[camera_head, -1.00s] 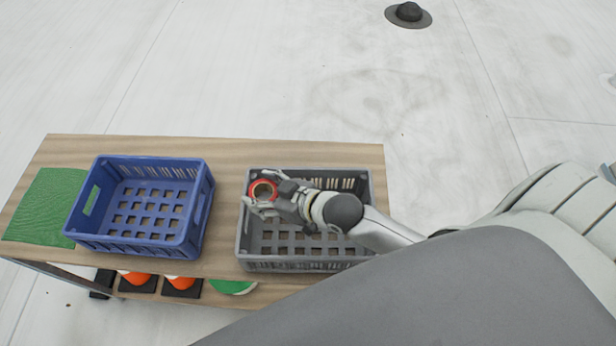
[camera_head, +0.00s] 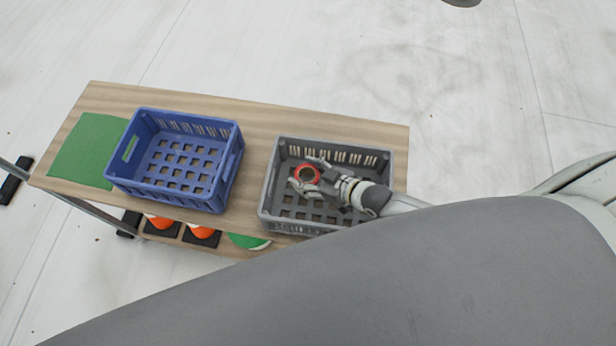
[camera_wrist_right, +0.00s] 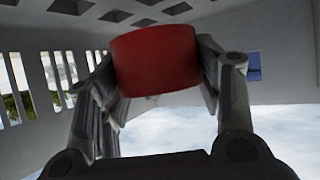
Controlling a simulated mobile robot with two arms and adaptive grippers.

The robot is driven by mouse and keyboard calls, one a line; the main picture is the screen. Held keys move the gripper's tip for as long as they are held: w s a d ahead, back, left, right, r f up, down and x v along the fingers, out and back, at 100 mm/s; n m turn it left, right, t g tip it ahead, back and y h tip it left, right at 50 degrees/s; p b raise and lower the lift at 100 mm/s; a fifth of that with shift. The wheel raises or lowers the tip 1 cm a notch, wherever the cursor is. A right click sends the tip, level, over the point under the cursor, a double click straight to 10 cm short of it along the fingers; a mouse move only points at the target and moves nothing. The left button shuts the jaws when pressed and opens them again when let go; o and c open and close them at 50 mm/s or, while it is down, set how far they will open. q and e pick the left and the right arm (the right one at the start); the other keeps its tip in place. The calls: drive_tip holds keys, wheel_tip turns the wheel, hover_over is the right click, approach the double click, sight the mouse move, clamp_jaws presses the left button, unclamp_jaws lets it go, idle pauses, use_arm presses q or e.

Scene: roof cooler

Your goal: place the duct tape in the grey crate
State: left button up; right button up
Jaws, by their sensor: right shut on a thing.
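The duct tape (camera_head: 307,174) is a red ring-shaped roll. My right gripper (camera_head: 306,178) is shut on it, and it shows large and red between the fingers in the right wrist view (camera_wrist_right: 155,60). The grey crate (camera_head: 268,196) stands on the right part of the wooden table. In the head view the tape and gripper lie over the crate's opening, left of its middle. In the right wrist view, slotted crate walls surround the gripper, so the tape appears to be within the crate. Whether it touches the floor cannot be told. My left gripper is not in view.
A blue crate (camera_head: 120,186) stands left of the grey crate on the wooden table (camera_head: 255,120), with a narrow gap between them. A green mat (camera_head: 85,148) lies at the table's left end. Orange cones (camera_head: 202,231) sit on a shelf below.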

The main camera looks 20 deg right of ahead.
sight(317, 184)
drive_tip(key=shift+f, duration=1.5)
drive_tip(key=shift+f, duration=0.2)
drive_tip(key=o, duration=1.2)
drive_tip(key=shift+r, duration=0.1)
drive_tip(key=shift+r, duration=0.2)
drive_tip(key=shift+s+d, duration=0.15)
drive_tip(key=shift+s, duration=0.15)
drive_tip(key=shift+b+v, duration=0.55)
drive_tip(key=shift+v, duration=2.85)
